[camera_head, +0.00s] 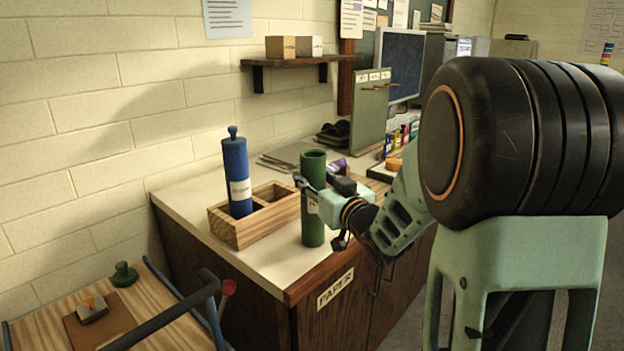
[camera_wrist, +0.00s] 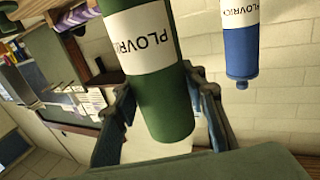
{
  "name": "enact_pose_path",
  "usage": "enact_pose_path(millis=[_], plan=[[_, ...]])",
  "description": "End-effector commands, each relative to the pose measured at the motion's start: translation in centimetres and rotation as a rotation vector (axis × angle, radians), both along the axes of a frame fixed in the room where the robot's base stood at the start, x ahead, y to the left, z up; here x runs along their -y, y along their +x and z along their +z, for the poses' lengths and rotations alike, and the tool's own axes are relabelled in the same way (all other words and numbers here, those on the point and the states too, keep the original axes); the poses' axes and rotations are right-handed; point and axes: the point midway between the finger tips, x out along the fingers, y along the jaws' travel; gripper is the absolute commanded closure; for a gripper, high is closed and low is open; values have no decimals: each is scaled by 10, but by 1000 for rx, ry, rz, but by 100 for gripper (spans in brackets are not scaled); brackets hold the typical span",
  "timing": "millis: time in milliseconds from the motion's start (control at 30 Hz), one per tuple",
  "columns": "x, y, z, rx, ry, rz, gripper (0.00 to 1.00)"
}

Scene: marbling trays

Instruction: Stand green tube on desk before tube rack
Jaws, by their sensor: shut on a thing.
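The green tube (camera_head: 313,225) is upright near the desk's front edge, to the right of the wooden tube rack (camera_head: 228,233). My gripper (camera_head: 312,186) is shut around the tube's upper half from the right. In the wrist view, the green tube (camera_wrist: 163,95) with its white label lies between the two fingers of my gripper (camera_wrist: 165,112). I cannot tell whether its base touches the desk (camera_head: 270,263). The rack holds a blue tube (camera_head: 237,165) in its left compartment; the right compartment looks empty. The blue tube also shows in the wrist view (camera_wrist: 241,50).
A green panel (camera_head: 371,115), purple item (camera_head: 336,166) and small boxes stand behind my gripper. A wall shelf (camera_head: 300,61) hangs above. The desk's front corner is clear.

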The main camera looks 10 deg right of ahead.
Motion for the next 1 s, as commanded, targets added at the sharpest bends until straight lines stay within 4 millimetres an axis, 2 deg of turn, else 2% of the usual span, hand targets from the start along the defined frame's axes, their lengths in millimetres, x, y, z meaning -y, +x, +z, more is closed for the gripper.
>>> enact_pose_path(millis=[67,100,233,633,767,1000], plan=[[0,0,-3,1,0,0,100],[0,0,-3,0,0,0,59],[0,0,-3,0,0,0,45],[0,0,3,0,0,1,44],[6,-20,1,-2,0,-2,44],[18,-72,2,0,0,-3,44]])
